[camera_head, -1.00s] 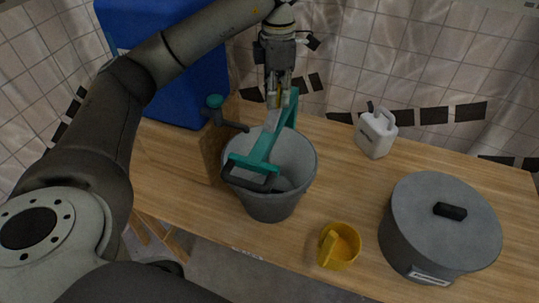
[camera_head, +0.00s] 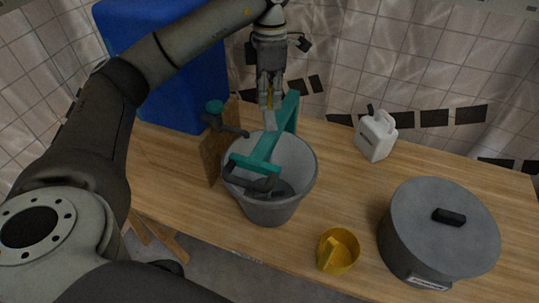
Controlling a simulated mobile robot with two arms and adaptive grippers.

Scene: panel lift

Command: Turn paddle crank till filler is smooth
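A grey bucket (camera_head: 304,180) stands on the wooden table with a teal bridge (camera_head: 264,150) across its top. A dark crank arm (camera_head: 232,130) with a teal knob (camera_head: 214,106) shows at the bucket's left rim. Dark parts sit under the near end of the bridge; what lies in the bucket is partly hidden and the filler's texture cannot be made out. My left gripper (camera_head: 269,104) points down above the bucket's far rim, beside the bridge's upright. A small yellowish thing shows between its fingers; whether it is gripped is unclear. My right gripper is not in view.
A yellow cup (camera_head: 343,246) stands right of the bucket, near the front edge. A large grey lidded pot (camera_head: 425,205) is at the right. A white jug (camera_head: 376,135) stands behind. A blue container (camera_head: 185,85) and a brown board (camera_head: 213,158) are at the left.

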